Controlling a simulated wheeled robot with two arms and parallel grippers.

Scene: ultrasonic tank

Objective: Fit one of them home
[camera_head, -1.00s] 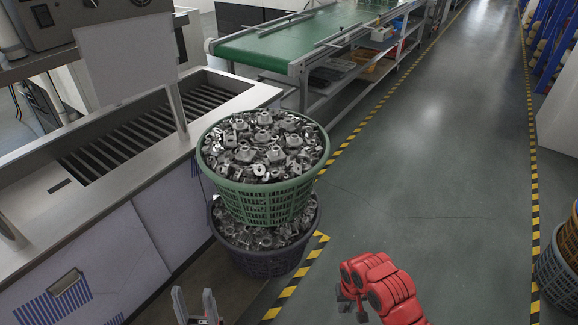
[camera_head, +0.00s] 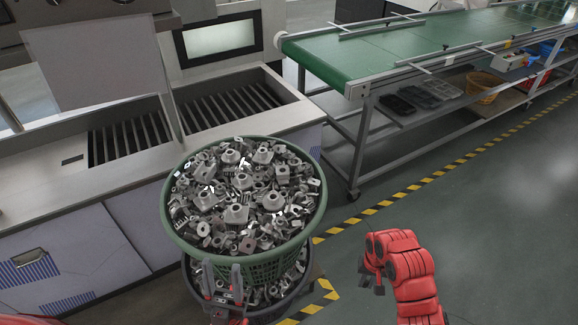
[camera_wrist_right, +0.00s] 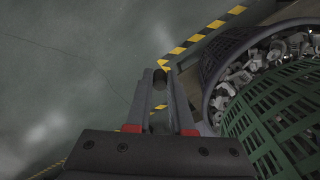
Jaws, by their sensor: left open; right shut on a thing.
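A green mesh basket (camera_head: 250,262) heaped with grey metal parts sits on a dark basket (camera_head: 262,314), also holding grey parts. Both stand in front of the tank unit with two slatted basins, a left one (camera_head: 128,138) and a right one (camera_head: 232,106). My left gripper (camera_head: 222,282) is open, with upright fingers in front of the green basket's near side; contact is unclear. My right gripper (camera_head: 370,280) is to the right of the baskets. In the right wrist view its fingers (camera_wrist_right: 160,85) close on a small dark thing I cannot identify. The green basket (camera_wrist_right: 275,115) is beside it.
A green conveyor (camera_head: 420,55) with shelves below runs along the back right. A grey panel (camera_head: 95,60) stands over the left basin. Yellow-black floor tape (camera_head: 400,194) passes beside the baskets. The floor (camera_head: 500,215) at the right is clear.

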